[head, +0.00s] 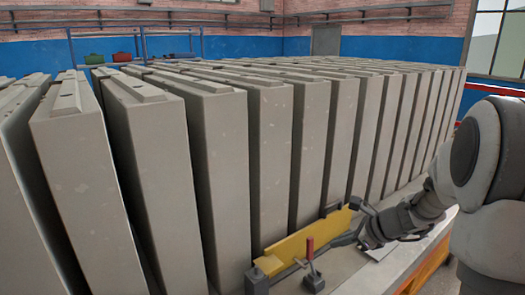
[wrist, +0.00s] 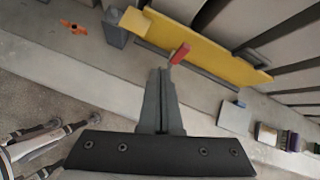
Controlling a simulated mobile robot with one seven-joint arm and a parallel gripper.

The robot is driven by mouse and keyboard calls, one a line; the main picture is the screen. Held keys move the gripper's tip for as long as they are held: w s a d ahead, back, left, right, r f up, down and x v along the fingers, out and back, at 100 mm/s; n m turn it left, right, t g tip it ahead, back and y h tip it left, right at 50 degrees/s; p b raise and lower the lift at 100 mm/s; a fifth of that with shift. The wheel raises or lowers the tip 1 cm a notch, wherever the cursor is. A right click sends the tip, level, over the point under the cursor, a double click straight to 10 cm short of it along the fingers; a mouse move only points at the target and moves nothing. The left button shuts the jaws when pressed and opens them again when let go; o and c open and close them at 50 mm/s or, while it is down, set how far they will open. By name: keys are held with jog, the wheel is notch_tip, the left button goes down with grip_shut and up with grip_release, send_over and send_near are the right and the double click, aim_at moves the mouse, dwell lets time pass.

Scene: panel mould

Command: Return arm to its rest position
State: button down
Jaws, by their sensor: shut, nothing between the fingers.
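My gripper (wrist: 160,73) shows in the wrist view with its two grey fingers together and nothing between them. In the head view my arm comes in from the right, low beside the panels, with my gripper (head: 340,241) near the yellow plate. A lever with a red handle (head: 310,249) stands upright in front of the yellow plate (head: 303,241). In the wrist view the red handle (wrist: 180,53) appears just beyond the fingertips; I cannot tell whether they touch. The yellow plate (wrist: 205,51) stretches along the foot of the panels.
Tall grey concrete panels (head: 222,130) stand in a close row behind the plate. A grey block (head: 257,281) sits at its left end.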

jog(key=s+a+r+n+g+h, duration=0.2)
jog(key=s+a+r+n, duration=0.75)
jog(key=s+n, duration=0.45)
jog(key=s+d+r+n+t+h, duration=0.1)
jog(key=s+r+n+h, duration=0.2)
jog(key=s+n, duration=0.8)
jog(key=shift+s+d, duration=0.2)
jog(key=shift+s, duration=0.6)
